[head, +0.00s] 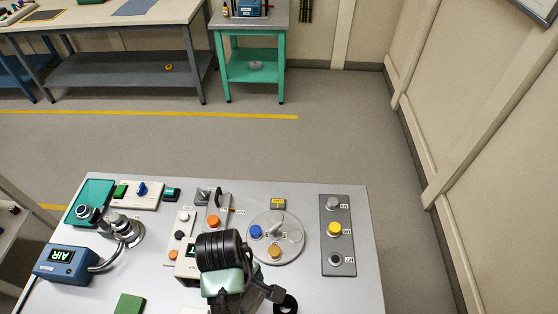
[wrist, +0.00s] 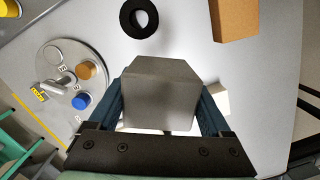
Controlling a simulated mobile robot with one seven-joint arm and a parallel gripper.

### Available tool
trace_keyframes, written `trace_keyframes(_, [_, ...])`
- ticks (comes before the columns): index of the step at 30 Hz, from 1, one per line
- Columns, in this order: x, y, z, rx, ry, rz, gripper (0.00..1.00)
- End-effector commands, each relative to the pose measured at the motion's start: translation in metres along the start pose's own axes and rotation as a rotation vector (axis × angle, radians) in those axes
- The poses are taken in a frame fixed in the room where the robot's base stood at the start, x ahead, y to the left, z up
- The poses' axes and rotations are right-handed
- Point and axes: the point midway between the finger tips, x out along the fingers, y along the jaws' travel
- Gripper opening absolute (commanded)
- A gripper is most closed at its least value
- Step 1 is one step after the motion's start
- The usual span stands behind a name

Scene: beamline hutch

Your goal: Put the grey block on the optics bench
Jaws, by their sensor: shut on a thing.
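The grey block (wrist: 160,90) sits between the two dark blue fingers of my gripper (wrist: 160,100) in the wrist view. My gripper is shut on it and holds it over a light grey tabletop (wrist: 195,35). In the head view my dark wrist and arm cover the front middle of that tabletop (head: 350,285), and the held block is hidden. No label shows which surface is the optics bench. A long workbench (head: 100,14) with a grey lower shelf stands at the far left.
The near tabletop carries a round plate (head: 277,258) with coloured pieces, a grey button panel (head: 338,270), a blue AIR unit (head: 65,264) and a black ring (wrist: 139,18). A tan block (wrist: 236,20) lies near my gripper. A green stand (head: 254,72) is at the back; the floor between is clear.

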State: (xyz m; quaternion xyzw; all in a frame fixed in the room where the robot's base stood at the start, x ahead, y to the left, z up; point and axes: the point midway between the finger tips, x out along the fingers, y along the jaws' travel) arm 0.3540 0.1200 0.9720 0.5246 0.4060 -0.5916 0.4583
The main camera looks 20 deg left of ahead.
Motion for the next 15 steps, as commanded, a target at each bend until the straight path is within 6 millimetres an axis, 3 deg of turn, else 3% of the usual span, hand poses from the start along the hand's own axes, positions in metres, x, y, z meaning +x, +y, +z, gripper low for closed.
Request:
trace_keyframes(1, [-0.004,0.017,0.009,0.117,0.004,-0.013,0.0])
trace_keyframes(6, [-0.012,0.057,0.044,0.516,0.005,-0.063,0.0])
trace_keyframes(15, [-0.017,0.087,0.09,1.12,0.002,-0.139,0.0])
